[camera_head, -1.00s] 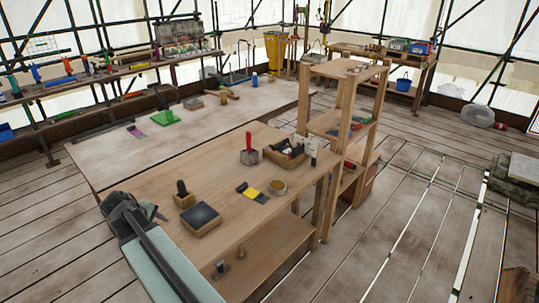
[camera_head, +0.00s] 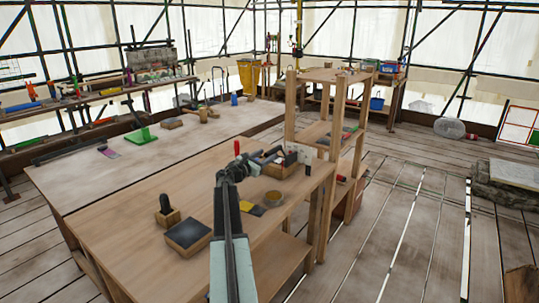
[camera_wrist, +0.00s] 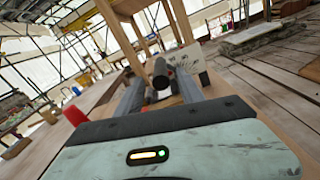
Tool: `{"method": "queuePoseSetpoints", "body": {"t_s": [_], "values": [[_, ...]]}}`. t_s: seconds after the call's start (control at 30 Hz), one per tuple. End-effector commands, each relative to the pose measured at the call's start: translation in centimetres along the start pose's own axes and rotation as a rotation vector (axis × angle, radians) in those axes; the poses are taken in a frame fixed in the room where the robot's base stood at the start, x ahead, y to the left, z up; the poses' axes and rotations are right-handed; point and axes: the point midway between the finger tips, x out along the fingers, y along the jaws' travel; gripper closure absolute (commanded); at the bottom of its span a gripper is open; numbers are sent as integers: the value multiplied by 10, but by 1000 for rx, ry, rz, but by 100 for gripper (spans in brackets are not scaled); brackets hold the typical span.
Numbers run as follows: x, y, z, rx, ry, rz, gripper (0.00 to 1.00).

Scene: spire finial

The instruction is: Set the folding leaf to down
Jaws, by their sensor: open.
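A wooden workbench (camera_head: 130,205) stands in front of me, joined along its far side to a long greyish table top (camera_head: 80,170). Both tops lie flat and level. I cannot tell which panel is the folding leaf; no hinge or hanging flap shows clearly. My gripper (camera_head: 265,158) is over the right part of the workbench, beside the tool tray (camera_head: 280,171), and partly hides it. In the wrist view my gripper (camera_wrist: 158,88) has its two fingers apart. A dark cylinder (camera_wrist: 160,72) and a white card (camera_wrist: 184,60) show beyond them; I cannot tell if anything is touched.
A tall wooden shelf stand (camera_head: 290,110) rises at the bench's right end. A sanding block (camera_head: 187,235), a tape roll (camera_head: 274,198) and a black-handled tool in a wooden block (camera_head: 166,211) lie on the bench. The plank floor (camera_head: 420,200) at right is mostly open.

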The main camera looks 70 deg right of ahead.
Motion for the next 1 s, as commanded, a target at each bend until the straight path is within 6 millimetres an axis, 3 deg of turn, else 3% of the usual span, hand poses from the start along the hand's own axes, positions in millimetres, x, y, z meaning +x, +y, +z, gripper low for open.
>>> {"method": "queuePoseSetpoints", "body": {"t_s": [0.23,0.53,0.7,1.0], "values": [[47,1,-1,1,0,-2,55],[52,0,0,2,1,0,55],[52,1,-1,2,1,0,100],[52,1,-1,3,2,0,100]]}}
